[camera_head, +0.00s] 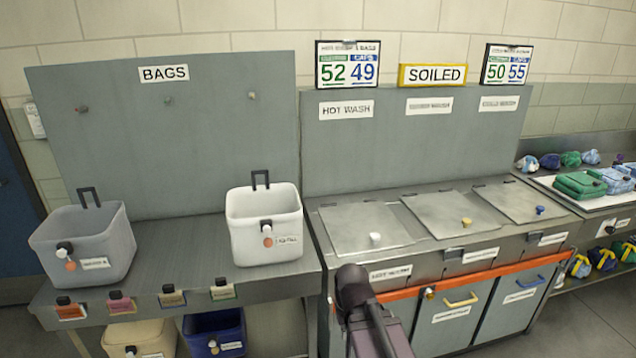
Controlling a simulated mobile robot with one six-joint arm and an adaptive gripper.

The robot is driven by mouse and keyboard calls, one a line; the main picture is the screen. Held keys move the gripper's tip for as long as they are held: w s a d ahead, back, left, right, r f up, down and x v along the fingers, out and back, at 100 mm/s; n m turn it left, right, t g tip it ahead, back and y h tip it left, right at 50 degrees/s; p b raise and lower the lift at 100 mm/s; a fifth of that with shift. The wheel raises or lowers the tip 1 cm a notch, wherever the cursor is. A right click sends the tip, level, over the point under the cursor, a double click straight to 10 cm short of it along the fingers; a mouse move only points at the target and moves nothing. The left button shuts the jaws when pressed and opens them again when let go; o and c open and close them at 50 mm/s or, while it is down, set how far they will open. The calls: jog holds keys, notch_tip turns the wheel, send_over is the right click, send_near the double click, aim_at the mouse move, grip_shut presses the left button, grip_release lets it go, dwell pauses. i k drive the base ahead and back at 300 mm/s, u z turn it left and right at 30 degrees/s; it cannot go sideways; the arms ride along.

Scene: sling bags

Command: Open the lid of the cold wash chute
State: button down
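Three flat grey chute lids lie shut in a row on the metal counter. The left lid (364,228) has a white knob, the middle lid (450,214) a yellow knob (467,222), the right lid (526,202) a blue knob (540,210). The sign over the left lid reads HOT WASH (346,109). The right sign (499,103) is blurred and seems to end in WASH, so I cannot be sure which lid is cold wash. Part of my arm rises at bottom centre, in front of the left chute. No gripper fingers show.
A grey bin (84,240) and a white bin (264,220) stand on the left bench (180,255). An orange rail (480,271) crosses the chute front above cabinet doors with yellow and blue handles. Folded green bags (580,185) lie on the right counter.

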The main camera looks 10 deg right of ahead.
aim_at(521, 204)
jog(key=z, duration=4.3)
jog(key=i, duration=0.05)
jog(key=u, duration=2.9)
